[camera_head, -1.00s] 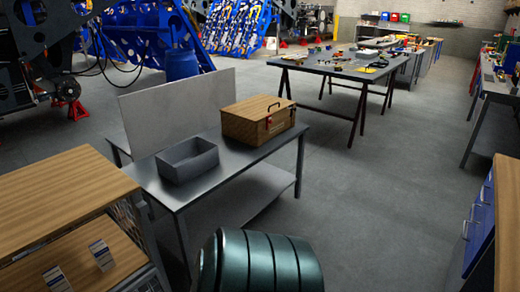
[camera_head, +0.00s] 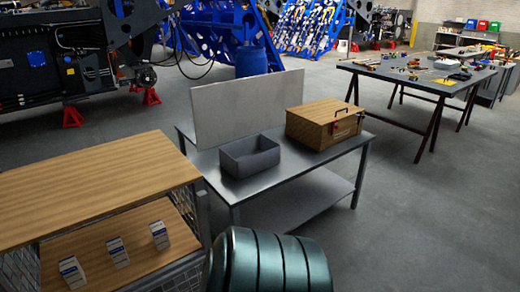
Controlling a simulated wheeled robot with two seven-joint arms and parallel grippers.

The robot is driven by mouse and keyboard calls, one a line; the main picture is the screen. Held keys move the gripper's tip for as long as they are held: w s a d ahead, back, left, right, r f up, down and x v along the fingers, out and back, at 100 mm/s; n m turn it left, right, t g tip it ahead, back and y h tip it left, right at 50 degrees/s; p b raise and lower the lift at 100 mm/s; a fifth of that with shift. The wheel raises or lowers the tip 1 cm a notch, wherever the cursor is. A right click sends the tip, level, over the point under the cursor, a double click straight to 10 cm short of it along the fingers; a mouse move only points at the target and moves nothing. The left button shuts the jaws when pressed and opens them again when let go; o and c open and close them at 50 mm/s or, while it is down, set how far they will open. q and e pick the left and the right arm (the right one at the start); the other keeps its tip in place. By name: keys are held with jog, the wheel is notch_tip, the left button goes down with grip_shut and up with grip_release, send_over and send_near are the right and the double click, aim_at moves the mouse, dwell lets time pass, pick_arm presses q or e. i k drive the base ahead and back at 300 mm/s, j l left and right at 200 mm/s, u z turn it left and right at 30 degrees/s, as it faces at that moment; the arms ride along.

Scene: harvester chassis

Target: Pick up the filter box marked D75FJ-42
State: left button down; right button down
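Several small white boxes with dark blue bands stand on the lower wooden shelf of a cart at the left. I see a left box (camera_head: 72,272), a middle box (camera_head: 118,252) and a right box (camera_head: 160,235). Their printed markings are too small to read, so I cannot tell which is D75FJ-42. Neither of my grippers shows in the head view.
The cart's wooden top (camera_head: 90,185) overhangs the shelf (camera_head: 100,238). A metal table (camera_head: 290,185) holds a grey bin (camera_head: 250,157) and a wooden case (camera_head: 325,126). A dark green ribbed drum (camera_head: 268,262) stands in front. Grey floor (camera_head: 420,220) is clear at right.

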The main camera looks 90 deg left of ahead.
aim_at(116, 249)
jog(key=u, duration=4.1)
jog(key=i+l, duration=0.1)
jog(key=i, duration=0.3)
jog(key=i+l, duration=0.1)
jog(key=i, duration=0.3)
